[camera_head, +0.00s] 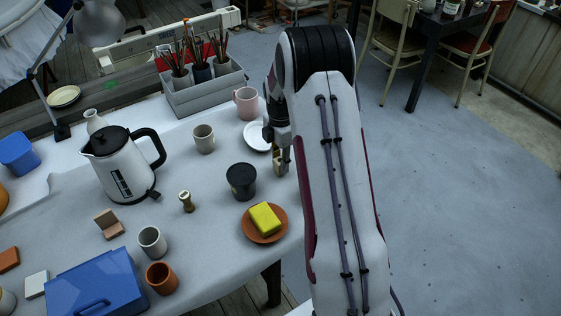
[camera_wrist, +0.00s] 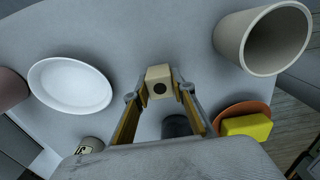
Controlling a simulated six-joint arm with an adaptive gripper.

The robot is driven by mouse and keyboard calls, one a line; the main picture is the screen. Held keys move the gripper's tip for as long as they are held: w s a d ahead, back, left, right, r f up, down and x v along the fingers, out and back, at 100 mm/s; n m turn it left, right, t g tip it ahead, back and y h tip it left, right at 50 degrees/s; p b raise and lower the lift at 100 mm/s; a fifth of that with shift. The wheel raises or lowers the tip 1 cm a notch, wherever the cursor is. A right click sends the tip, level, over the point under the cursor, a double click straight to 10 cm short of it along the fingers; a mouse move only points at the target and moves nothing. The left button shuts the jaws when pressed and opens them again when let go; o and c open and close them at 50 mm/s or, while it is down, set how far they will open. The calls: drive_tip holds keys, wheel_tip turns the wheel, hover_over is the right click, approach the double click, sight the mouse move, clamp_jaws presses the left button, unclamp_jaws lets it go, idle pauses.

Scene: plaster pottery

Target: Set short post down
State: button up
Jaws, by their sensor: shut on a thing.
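The short post (camera_wrist: 159,83) is a small beige block with a dark round hole in the end facing the camera. In the wrist view it sits between the fingertips of my gripper (camera_wrist: 159,94), which is shut on it. In the head view my gripper (camera_head: 281,165) is near the table's right edge, between the white plate and the saucer with the sponge, and part of the beige post (camera_head: 278,166) shows at its fingers. Whether the post's underside touches the table (camera_head: 215,232) cannot be told.
A beige cup (camera_wrist: 230,38) shows only in the wrist view. A kettle (camera_head: 120,170) stands further left.

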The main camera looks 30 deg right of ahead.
sight(280, 160)
drive_tip(key=shift+f, duration=0.25)
drive_tip(key=o, duration=1.2)
drive_tip(key=shift+c, duration=0.2)
drive_tip(key=shift+r, duration=0.1)
drive_tip(key=shift+r, duration=3.8)
drive_tip(key=shift+r, duration=0.1)
